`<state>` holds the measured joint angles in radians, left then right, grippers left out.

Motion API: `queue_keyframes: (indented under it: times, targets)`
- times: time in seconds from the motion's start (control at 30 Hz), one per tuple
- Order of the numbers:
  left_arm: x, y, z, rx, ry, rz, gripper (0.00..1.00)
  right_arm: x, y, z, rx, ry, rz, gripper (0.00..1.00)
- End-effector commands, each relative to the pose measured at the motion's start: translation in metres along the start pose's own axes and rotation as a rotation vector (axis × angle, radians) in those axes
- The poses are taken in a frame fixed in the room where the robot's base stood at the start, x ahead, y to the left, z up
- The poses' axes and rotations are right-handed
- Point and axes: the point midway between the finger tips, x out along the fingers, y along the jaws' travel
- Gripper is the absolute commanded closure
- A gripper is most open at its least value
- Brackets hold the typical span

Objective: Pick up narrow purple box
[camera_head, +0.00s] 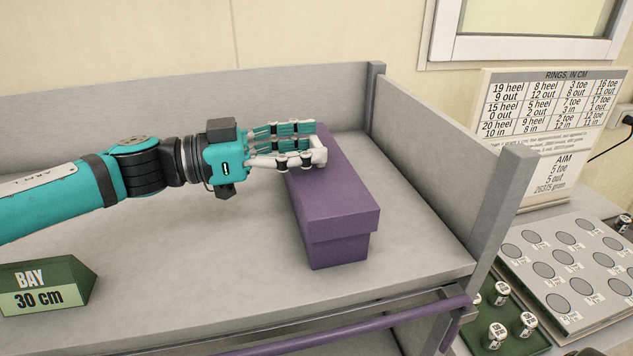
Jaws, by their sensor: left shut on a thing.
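The narrow purple box (337,213) lies on the grey shelf (190,270), long and lidded, its near end toward the front edge. My left gripper (318,145) reaches in from the left and is shut on the box near its far part, with fingers over the lid. The far end of the box is partly hidden behind the fingers. I cannot tell any gap between box and shelf. My right gripper is not in view.
Low grey walls bound the shelf at the back and right (435,165). A green sign reading BAY 30 cm (45,287) stands at front left. A purple rail (370,322) runs along the front. Right of the shelf are a ring board (548,110), a plate with round holes (570,265) and small weights.

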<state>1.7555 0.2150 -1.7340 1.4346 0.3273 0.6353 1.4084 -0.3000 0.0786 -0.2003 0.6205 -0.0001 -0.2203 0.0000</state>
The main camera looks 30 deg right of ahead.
Motion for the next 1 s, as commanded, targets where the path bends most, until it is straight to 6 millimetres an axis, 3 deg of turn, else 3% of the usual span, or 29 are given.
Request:
queue_keyframes:
  times: [0.03,0.17,0.57,0.87,1.0]
  targets:
    - [0.000,0.000,0.000,0.000,0.000,0.000,0.83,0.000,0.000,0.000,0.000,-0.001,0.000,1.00]
    - [0.000,0.000,0.000,0.000,0.000,0.000,1.00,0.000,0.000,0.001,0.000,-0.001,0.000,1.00]
    - [0.000,0.000,-0.003,0.001,0.001,0.000,1.00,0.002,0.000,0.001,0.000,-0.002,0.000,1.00]
    - [0.000,0.000,-0.030,0.007,0.000,0.000,1.00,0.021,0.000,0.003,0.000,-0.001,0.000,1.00]
    - [-0.018,0.017,-0.034,0.002,0.002,-0.001,1.00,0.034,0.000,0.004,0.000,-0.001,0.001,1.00]
